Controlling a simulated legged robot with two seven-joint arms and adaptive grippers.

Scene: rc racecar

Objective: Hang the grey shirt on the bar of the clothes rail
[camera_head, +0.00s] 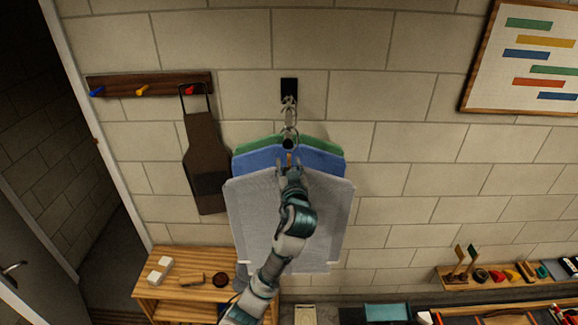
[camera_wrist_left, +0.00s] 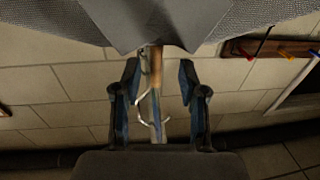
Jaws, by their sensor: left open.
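The grey shirt (camera_head: 250,215) hangs in front of a blue shirt (camera_head: 260,160) and a green shirt (camera_head: 320,142), below a dark wall bracket (camera_head: 289,86) with metal rings or hooks (camera_head: 290,115). The rail's bar is seen nearly end-on, and I cannot tell it clearly from the hooks. My left gripper (camera_head: 289,168) is open at the grey shirt's collar, its arm covering the shirt's middle. In the left wrist view, grey cloth (camera_wrist_left: 190,20) fills the top. A brown neck and pale curved hook (camera_wrist_left: 143,100) show between the open fingers (camera_wrist_left: 158,75). I cannot tell whether the grey shirt's hanger rests on the bar.
A dark apron (camera_head: 203,155) hangs left from a peg rack (camera_head: 150,84). A wooden shelf unit (camera_head: 185,295) stands below, left. A framed board (camera_head: 490,75) is on the right wall, above a small shelf (camera_head: 500,281) of objects. The wall right of the shirts is clear.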

